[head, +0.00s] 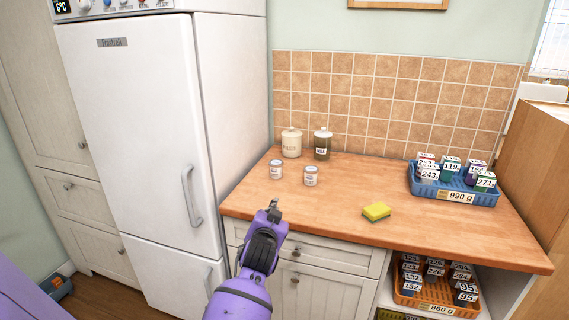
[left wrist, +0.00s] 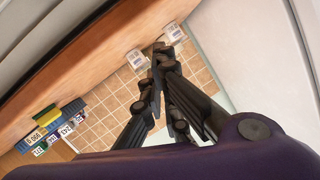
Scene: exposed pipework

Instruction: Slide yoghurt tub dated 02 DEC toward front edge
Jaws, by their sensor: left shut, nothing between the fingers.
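Two small white tubs with printed labels stand upright on the wooden worktop near its left end: a left tub (head: 276,169) and a right tub (head: 310,176). Their print is too small to read, so I cannot tell which is dated 02 DEC. My left gripper (head: 273,205) is shut and empty, near the worktop's front edge, on the near side of the tubs and apart from them in the head view. In the left wrist view the fingertips (left wrist: 160,48) appear between the two tubs (left wrist: 136,60) (left wrist: 173,33). My right gripper is not in view.
A cream jar (head: 291,143) and a dark jar (head: 322,146) stand behind the tubs. A yellow-green sponge (head: 376,211) lies to the right. A blue crate (head: 425,188) of labelled boxes stands farther right. A white fridge (head: 145,140) borders the left. Worktop (head: 345,205) between tubs and sponge is clear.

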